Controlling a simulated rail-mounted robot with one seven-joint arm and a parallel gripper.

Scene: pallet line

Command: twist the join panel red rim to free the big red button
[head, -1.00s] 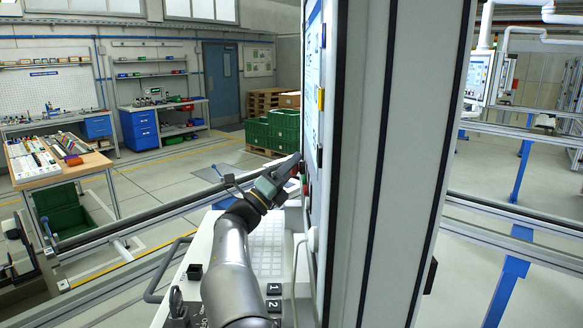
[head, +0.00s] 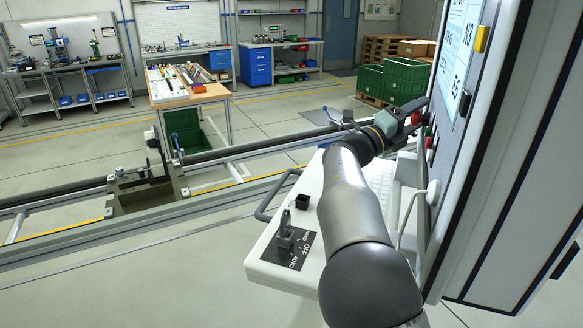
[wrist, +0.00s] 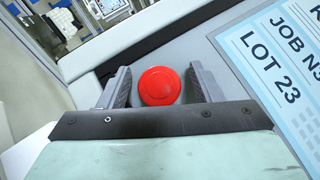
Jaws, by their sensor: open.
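The big red button (wrist: 160,86) shows in the wrist view as a round red cap on the grey face of the join panel (wrist: 228,62). My gripper (wrist: 159,84) is open, with one dark finger on each side of the button. Gaps show between the cap and both fingers. In the head view my gripper (head: 414,118) is up against the panel's face at the right, seen from the side. The button is largely hidden there behind my gripper, and I cannot tell how deep the fingers reach.
A screen with lettering (wrist: 284,78) lies right of the button. A rail (head: 260,145) runs behind my arm. Green crates (head: 390,85) stand farther back.

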